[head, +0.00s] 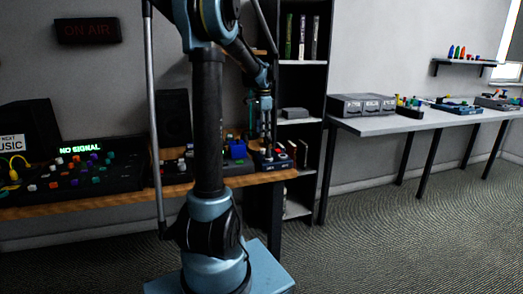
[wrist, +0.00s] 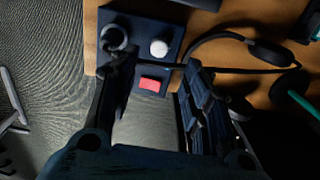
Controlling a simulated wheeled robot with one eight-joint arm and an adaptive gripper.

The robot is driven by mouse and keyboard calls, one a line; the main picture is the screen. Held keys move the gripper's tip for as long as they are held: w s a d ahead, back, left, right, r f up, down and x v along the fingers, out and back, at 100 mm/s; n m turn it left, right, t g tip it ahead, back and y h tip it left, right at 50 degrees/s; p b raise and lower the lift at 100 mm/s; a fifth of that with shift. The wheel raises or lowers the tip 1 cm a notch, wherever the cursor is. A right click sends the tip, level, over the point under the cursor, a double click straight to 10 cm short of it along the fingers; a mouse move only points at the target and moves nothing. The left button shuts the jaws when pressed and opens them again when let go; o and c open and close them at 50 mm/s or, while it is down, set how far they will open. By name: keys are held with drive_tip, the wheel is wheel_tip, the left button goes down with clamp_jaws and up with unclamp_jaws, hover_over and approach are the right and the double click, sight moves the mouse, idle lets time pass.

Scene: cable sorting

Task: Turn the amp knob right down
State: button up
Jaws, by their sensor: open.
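A small dark blue box (wrist: 135,30) sits at the edge of the wooden desk; it also shows in the head view (head: 272,160). On its top are a dark round knob (wrist: 113,38), a white round knob (wrist: 158,48) and a red rectangular button (wrist: 151,84). I cannot read any label, so I cannot tell which one is the amp knob. My gripper (wrist: 154,68) is open and empty over the box, fingers pointing down in the head view (head: 266,143). The left finger overlaps the dark knob; the white knob shows between the fingertips. Contact is unclear.
Headphones (wrist: 262,50) lie right of the box on the desk. A mixing console (head: 85,172) with coloured knobs and a blue block (head: 237,149) stand left of it. A black shelf (head: 303,75) rises behind. A white table (head: 420,120) stands right; the floor between is clear.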

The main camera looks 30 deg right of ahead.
sight(263, 152)
wheel_tip(263, 152, down, 10)
drive_tip(key=shift+r, duration=0.25)
idle(0.3)
clamp_jaws()
